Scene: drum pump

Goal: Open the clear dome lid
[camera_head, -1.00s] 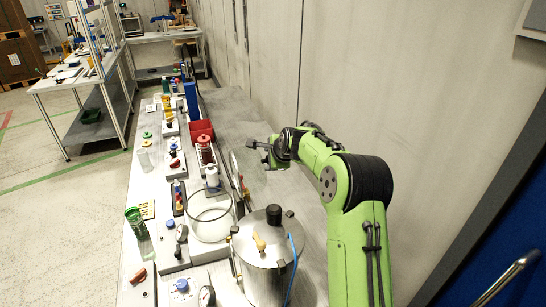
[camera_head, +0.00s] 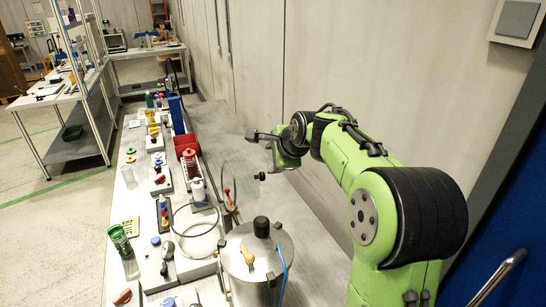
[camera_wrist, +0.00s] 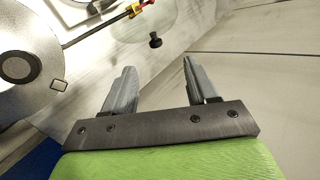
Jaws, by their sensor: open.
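The clear dome lid (camera_head: 240,182) stands tilted up behind the round glass vessel (camera_head: 196,232), off its rim, with its black knob (camera_head: 260,176) facing right. In the wrist view, the pale, see-through lid (camera_wrist: 143,20) is at the top, and the knob (camera_wrist: 155,40) shows beyond and between my fingers. My gripper (camera_head: 262,150) is open and empty, close above the knob in the head view. Both fingers of it show in the wrist view (camera_wrist: 160,68), apart from the knob.
A steel pot (camera_head: 256,265) with a black-knobbed top stands right of the vessel; a blue hose runs down it. A red bin (camera_head: 186,147) and several small fittings line the bench. A wall runs along the right.

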